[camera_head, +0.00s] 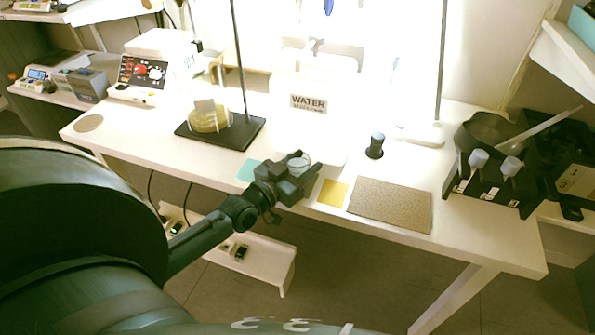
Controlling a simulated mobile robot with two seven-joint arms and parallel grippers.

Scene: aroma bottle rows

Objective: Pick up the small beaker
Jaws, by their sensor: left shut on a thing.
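The small beaker (298,163) is a clear glass vessel near the front middle of the white table. My left gripper (300,177) reaches in from the left and is shut on the beaker, whose rim shows just beyond the fingers. The lower part of the beaker is hidden by the gripper, so I cannot tell whether it touches the table. My right gripper is not in view.
A yellow square (332,193) and a brown speckled mat (391,204) lie right of the gripper. A teal square (250,170) lies left. A dark-capped bottle (375,146), a WATER sign (308,104), a black stand base (221,133) and a black rack (492,180) stand around.

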